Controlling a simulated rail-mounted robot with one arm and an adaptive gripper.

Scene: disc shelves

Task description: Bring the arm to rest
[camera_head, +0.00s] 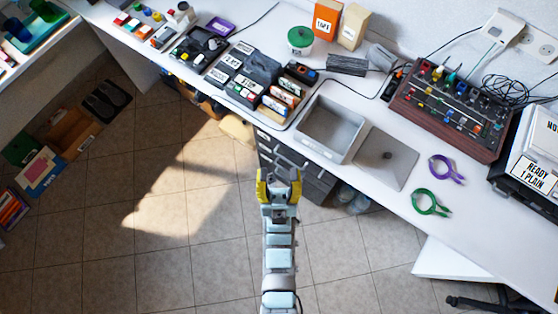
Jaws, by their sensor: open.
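My gripper (279,178) shows at the middle of the head view, at the end of my arm, which reaches up from the bottom edge. Its two yellow-sided fingers are apart, and I see nothing held between them. It is just short of the white counter's front edge, in front of the dark drawers (312,180) under the counter. Its height relative to the counter is hard to tell from above.
On the white counter (420,212) are a grey bin (331,128), a flat grey plate (386,157), purple and green clamps (430,203), a patch panel (450,110) and labelled cassettes (281,97). Tiled floor (190,240) lies open left of my arm.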

